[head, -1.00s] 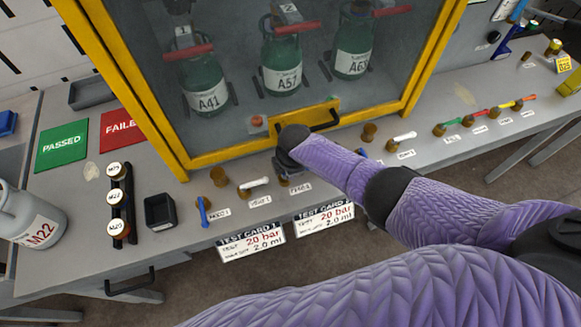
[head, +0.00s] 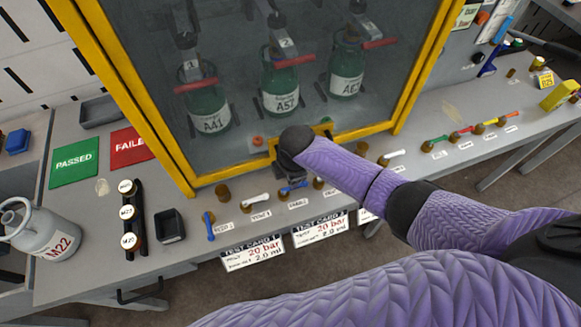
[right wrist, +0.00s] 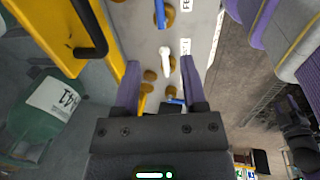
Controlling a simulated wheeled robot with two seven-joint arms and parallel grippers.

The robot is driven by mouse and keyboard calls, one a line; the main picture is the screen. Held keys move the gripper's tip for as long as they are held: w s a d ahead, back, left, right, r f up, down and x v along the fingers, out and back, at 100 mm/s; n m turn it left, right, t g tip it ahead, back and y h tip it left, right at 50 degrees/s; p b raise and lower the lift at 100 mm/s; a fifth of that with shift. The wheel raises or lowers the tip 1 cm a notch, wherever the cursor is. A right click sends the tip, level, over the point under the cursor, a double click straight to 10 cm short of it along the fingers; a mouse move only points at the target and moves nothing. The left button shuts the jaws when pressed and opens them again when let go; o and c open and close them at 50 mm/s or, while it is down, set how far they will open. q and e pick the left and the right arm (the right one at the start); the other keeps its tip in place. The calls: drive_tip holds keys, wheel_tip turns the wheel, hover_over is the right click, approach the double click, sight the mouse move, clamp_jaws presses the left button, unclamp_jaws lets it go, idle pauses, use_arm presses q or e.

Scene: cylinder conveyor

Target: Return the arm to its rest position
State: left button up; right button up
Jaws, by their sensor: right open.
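My right arm (head: 440,212) comes in from the right in the head view. Its dark wrist end (head: 294,146) is over the front edge of the yellow-framed cabinet, covering part of its handle. In the right wrist view my right gripper (right wrist: 160,88) is open, with two purple fingers apart and nothing held between them. Below the fingers are a white lever (right wrist: 165,60) and brass knobs on the bench front; I cannot tell any contact.
The yellow cabinet frame (head: 120,100) and its black handle (right wrist: 90,30) are close to the right gripper. Green bottles (head: 281,92) stand behind the glass. A rack of brass-capped pieces (head: 132,215), a black cup (head: 169,226) and a grey cylinder (head: 45,232) are at left.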

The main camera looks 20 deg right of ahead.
use_arm(q)
drive_tip(key=shift+d+f, duration=0.1)
drive_tip(key=shift+d, duration=0.25)
